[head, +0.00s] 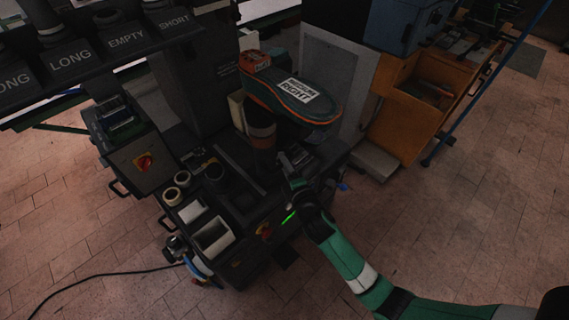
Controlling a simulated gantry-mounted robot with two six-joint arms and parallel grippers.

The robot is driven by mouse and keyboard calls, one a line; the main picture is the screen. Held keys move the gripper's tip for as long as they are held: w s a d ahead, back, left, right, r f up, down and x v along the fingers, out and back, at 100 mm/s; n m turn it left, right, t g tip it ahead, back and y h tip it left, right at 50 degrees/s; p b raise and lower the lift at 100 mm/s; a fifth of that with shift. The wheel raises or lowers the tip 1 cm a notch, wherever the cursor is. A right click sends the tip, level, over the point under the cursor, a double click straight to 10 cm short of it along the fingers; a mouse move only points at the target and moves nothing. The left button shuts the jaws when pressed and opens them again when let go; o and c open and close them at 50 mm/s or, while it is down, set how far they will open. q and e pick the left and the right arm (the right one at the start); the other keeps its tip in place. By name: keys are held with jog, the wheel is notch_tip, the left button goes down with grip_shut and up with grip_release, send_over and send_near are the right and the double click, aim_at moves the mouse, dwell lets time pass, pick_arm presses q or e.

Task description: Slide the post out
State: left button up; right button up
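A post (262,138), dark with a brownish band, stands upright on the dark press (240,245). A shoe-shaped form (268,92) with an orange edge and a white label sits above the post, sole side up. My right gripper (297,184) is at the press's right side, low and just right of the post's lower part. Its fingers are small and dark against the machine, so I cannot see whether they are open or touch anything. The post's lower end is hard to make out. My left gripper is not in view.
A dark rack (85,55) at upper left carries slots labelled LONG, EMPTY and SHORT. Pale rings (176,186) and open bins (212,237) sit at the press's front left. An orange cabinet (415,110) stands behind right. The brick floor at right is mostly clear.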

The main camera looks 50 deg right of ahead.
jog(key=shift+w, duration=0.1)
jog(key=p+v, duration=0.2)
jog(key=v, duration=0.9)
jog(key=shift+s+a+p, duration=0.15)
jog(key=shift+s+p, duration=0.15)
jog(key=shift+p, duration=0.05)
